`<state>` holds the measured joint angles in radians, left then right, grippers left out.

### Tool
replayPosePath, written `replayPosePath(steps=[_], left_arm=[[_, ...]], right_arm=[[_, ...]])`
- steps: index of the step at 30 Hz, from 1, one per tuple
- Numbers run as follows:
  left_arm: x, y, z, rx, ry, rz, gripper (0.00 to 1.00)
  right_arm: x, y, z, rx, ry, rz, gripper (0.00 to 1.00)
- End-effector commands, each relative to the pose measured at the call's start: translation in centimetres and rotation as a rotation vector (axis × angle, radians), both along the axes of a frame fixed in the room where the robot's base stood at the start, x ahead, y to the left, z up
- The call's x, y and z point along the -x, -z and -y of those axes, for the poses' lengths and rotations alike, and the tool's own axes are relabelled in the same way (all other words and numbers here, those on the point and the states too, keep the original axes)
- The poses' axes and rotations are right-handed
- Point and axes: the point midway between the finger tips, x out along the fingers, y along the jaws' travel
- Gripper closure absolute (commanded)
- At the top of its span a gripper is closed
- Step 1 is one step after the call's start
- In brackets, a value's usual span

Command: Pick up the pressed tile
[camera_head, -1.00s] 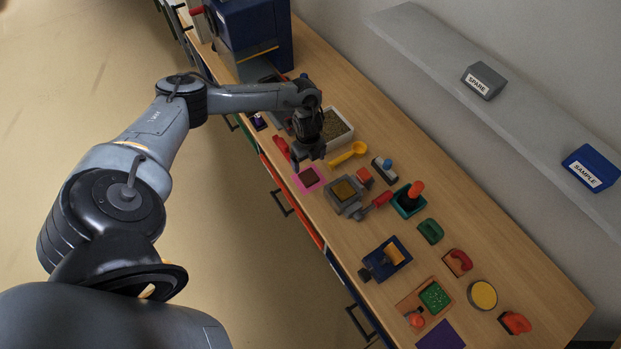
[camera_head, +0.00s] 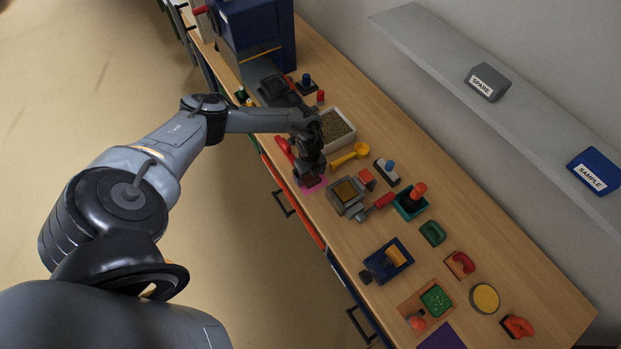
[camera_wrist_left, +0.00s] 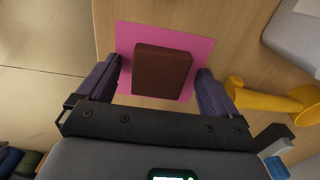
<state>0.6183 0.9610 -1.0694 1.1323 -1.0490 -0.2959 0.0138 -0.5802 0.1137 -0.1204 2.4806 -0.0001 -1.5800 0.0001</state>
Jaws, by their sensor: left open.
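The pressed tile (camera_wrist_left: 163,70) is a brown, rounded square block lying on a pink sheet (camera_wrist_left: 137,37) in the left wrist view. In the head view the pink sheet (camera_head: 316,187) shows only at its edge, and my gripper hides most of the tile. My left gripper (camera_wrist_left: 160,82) is open, with its purple-grey fingers on either side of the tile and a gap to it on both sides. In the head view the left gripper (camera_head: 309,180) is right over the sheet. My right gripper is not in view.
A yellow scoop (camera_wrist_left: 270,99) lies close to the right finger. A tray of granules (camera_head: 336,128) stands behind my gripper, and a grey press mould (camera_head: 347,196) with a red handle is to its right. Red scoop (camera_head: 284,147) lies to the left. Several stamps and tools fill the bench's right part.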

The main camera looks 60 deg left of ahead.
Motion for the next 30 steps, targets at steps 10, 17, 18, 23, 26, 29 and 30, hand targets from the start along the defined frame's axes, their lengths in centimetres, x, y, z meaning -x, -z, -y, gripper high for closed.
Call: replayPosePath(steps=[10, 17, 18, 23, 26, 29, 30], left_arm=[[0.02, -0.01, -0.02, 0.0, 0.0, 0.0, 0.31], [0.03, -0.02, -0.02, 0.0, 0.0, -0.001, 0.66], [0.01, -0.04, -0.03, 0.0, 0.0, 0.0, 0.69], [0.01, -0.04, -0.03, 0.0, 0.0, 0.0, 0.7], [0.0, -0.13, -0.04, 0.0, 0.0, 0.0, 0.7], [0.0, -0.45, -0.06, -0.001, 0.0, 0.0, 0.7], [0.0, -0.66, -0.07, 0.0, 0.001, 0.0, 0.7]], right_arm=[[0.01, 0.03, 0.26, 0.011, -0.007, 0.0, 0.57], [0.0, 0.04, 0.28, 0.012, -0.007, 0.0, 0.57], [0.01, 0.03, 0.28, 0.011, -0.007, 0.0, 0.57], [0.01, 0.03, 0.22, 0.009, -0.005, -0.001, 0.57], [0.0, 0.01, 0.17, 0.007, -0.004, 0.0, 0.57], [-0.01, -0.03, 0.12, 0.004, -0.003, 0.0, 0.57], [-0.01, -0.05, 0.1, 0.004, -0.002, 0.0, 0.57]])
